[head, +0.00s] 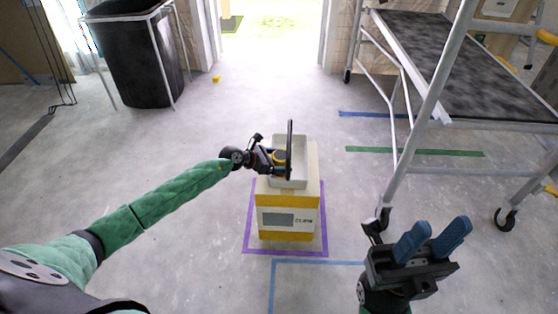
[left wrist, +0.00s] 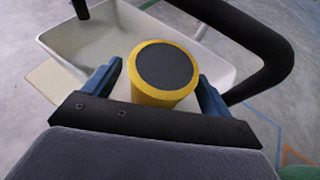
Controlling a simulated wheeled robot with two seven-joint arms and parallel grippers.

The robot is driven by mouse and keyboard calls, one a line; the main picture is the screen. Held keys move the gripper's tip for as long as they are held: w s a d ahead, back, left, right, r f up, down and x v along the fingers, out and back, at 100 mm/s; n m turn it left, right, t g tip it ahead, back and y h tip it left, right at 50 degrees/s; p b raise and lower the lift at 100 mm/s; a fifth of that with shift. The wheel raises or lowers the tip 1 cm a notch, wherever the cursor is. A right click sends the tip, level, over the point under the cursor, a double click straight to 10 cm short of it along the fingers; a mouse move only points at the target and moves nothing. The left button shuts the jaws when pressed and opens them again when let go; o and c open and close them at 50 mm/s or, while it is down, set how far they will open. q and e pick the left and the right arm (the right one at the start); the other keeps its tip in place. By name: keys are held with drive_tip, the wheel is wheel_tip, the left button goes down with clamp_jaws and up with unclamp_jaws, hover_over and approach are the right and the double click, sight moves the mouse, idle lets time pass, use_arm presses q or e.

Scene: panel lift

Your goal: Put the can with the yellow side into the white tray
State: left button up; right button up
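The can (head: 279,157) has a yellow side and a dark top. It also shows in the left wrist view (left wrist: 163,69), between the blue fingers of my left gripper (left wrist: 160,84). A gap shows between the left finger and the can, so this gripper looks open around it. The can is at the white tray (head: 300,176), left of the tray's black handle (head: 290,140). Its bottom is hidden, so I cannot tell whether it rests on the tray floor. My right gripper (head: 434,236) is open and empty, at the lower right.
The tray stands on a yellow-and-white box (head: 288,219) inside a purple floor outline (head: 248,222). A wheeled scaffold (head: 440,120) stands at the right. A black bin (head: 145,60) stands at the back left. The floor around the box is mostly clear.

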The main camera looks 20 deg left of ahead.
use_arm(q)
drive_tip(key=shift+r, duration=0.1)
drive_tip(key=shift+a+r, duration=0.1)
drive_tip(key=p+v, duration=0.1)
drive_tip(key=v, duration=1)
drive_tip(key=shift+s+a+p, duration=0.15)
drive_tip(key=shift+s+p, duration=0.2)
drive_tip(key=shift+s, duration=0.05)
drive_tip(key=shift+r, duration=0.15)
